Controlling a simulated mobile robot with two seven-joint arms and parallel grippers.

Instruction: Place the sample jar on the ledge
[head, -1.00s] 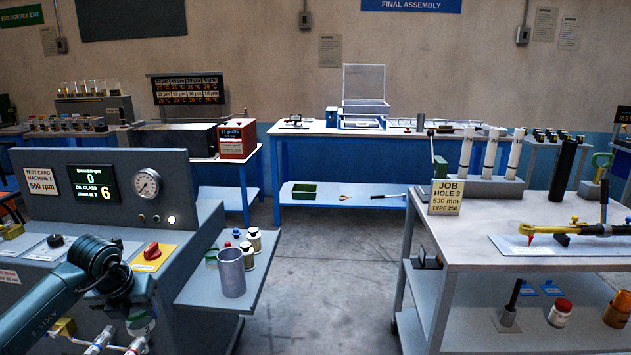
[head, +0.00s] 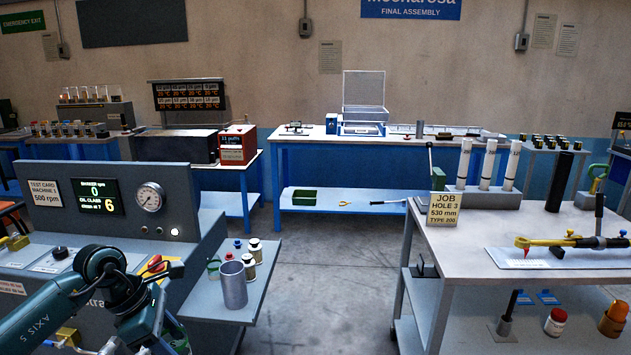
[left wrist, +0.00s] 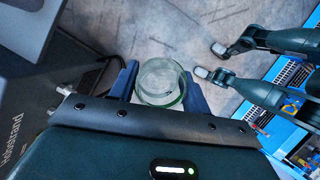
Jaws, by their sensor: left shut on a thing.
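The sample jar (left wrist: 160,82) is a clear, greenish glass jar seen from above in the left wrist view. My left gripper (left wrist: 160,90) is shut on it, with a blue finger on either side. In the head view my left arm comes in at the lower left. Its hand is low in the picture, left of the side shelf, and its fingers and the jar are hard to make out there. The grey side shelf (head: 207,306) on the test machine looks like the ledge.
A grey open cylinder (head: 233,285) stands on the shelf, with small capped jars (head: 254,249) behind it. The test machine panel (head: 110,230) rises left of the shelf. A trolley (head: 470,255) stands right, across clear floor (head: 320,280). The shelf's front left part looks bare.

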